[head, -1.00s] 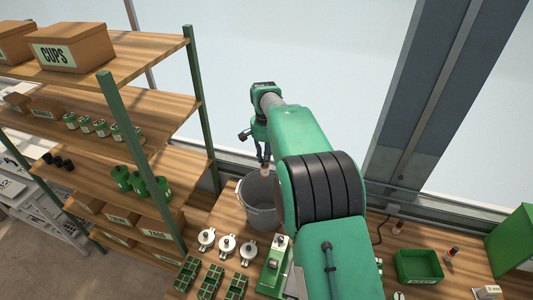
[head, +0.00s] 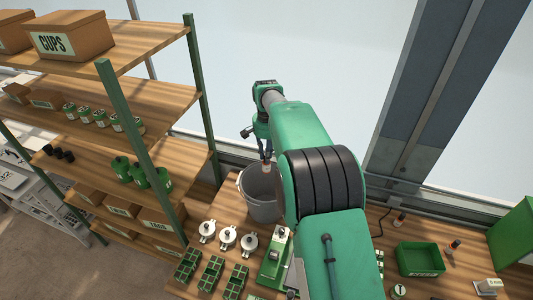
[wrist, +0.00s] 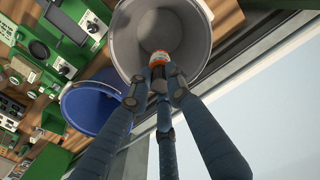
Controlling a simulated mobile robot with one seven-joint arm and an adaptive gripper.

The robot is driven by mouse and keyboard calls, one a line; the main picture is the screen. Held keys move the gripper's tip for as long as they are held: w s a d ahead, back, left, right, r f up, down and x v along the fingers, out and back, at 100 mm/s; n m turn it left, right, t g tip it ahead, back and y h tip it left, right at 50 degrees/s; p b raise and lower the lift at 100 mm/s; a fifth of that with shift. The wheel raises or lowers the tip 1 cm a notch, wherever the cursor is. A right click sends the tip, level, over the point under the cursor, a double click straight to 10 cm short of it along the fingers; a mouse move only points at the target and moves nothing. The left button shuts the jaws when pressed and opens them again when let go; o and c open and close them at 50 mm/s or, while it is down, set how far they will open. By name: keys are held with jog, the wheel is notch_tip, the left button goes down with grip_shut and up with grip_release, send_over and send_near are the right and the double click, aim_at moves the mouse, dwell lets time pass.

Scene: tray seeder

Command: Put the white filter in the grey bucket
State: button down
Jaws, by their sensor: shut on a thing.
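The grey bucket (head: 262,210) stands on the wooden bench beside the shelf. It also shows in the wrist view (wrist: 203,25), open towards the camera. My gripper (head: 266,158) is above the bucket, pointing down. Its fingers (wrist: 160,78) are shut on a small cylinder with a white end and an orange band, which I take for the white filter (wrist: 159,56). In the wrist view the filter lies against the bucket's inside as seen from above. I cannot tell how far it is below the rim.
A blue bucket (wrist: 75,107) stands close beside the grey one. White round parts (head: 228,238) and green trays (head: 209,275) lie in front. A green bin (head: 421,260) is at right. The wooden shelf (head: 165,130) rises at left; a window is behind.

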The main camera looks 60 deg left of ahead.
aim_at(267, 168)
jog(key=shift+f+b, duration=1.35)
jog(key=shift+f, duration=2.6)
jog(key=c, duration=1.5)
grip_release()
jog(key=shift+c, duration=0.2)
jog(key=shift+r+p, duration=1.35)
jog(key=shift+r, duration=2.15)
jog(key=shift+w, duration=0.1)
